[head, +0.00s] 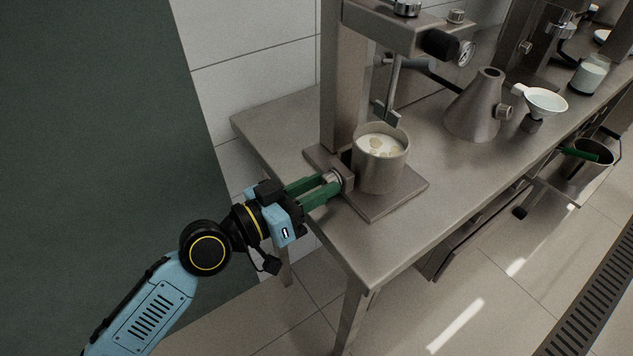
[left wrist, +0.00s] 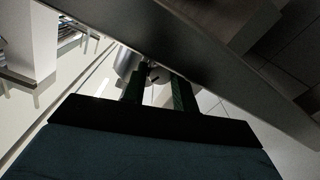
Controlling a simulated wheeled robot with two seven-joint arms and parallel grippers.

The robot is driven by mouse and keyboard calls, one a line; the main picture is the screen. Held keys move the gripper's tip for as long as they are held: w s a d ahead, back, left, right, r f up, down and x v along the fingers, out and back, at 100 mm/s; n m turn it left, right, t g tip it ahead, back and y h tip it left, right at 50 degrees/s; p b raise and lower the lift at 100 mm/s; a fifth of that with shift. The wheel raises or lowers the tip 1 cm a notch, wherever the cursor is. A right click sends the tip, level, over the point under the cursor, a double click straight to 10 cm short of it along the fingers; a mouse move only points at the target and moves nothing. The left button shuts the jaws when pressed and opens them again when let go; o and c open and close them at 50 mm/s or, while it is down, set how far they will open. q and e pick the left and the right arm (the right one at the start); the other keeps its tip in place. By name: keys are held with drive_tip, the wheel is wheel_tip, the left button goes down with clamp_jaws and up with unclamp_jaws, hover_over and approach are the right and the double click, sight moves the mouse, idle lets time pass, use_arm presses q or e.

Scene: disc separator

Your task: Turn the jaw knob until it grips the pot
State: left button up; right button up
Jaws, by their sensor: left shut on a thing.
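The steel pot (head: 379,165) stands upright on the square base plate (head: 398,200) of the press, with milky liquid and pale yellow blobs in it. The jaw block (head: 347,172) sits at the pot's left side; I cannot tell whether it touches the pot. The jaw knob (head: 334,179) is a small round metal part left of the block. My left gripper (head: 328,187) has its green fingers shut on the knob. In the left wrist view the two fingers (left wrist: 160,92) reach toward a metal round part (left wrist: 143,68). My right gripper is not in view.
The press column (head: 343,85) rises behind the pot, and a stirring rod (head: 391,95) hangs above it. A metal cone (head: 478,107) and a white funnel (head: 545,100) stand to the right. The table's front left corner (head: 365,275) is bare.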

use_arm(q)
drive_tip(key=shift+n+p, duration=0.6)
drive_tip(key=shift+n, duration=1.6)
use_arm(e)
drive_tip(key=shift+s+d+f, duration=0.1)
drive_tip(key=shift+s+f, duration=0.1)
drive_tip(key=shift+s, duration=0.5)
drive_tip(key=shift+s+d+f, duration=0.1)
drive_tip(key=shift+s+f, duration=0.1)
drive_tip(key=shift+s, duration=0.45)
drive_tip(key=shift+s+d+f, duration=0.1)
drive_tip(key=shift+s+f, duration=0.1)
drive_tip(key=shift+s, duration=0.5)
use_arm(q)
drive_tip(key=o, duration=1)
drive_tip(key=shift+c, duration=0.2)
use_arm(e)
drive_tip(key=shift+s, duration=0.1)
use_arm(q)
drive_tip(key=shift+f, duration=0.15)
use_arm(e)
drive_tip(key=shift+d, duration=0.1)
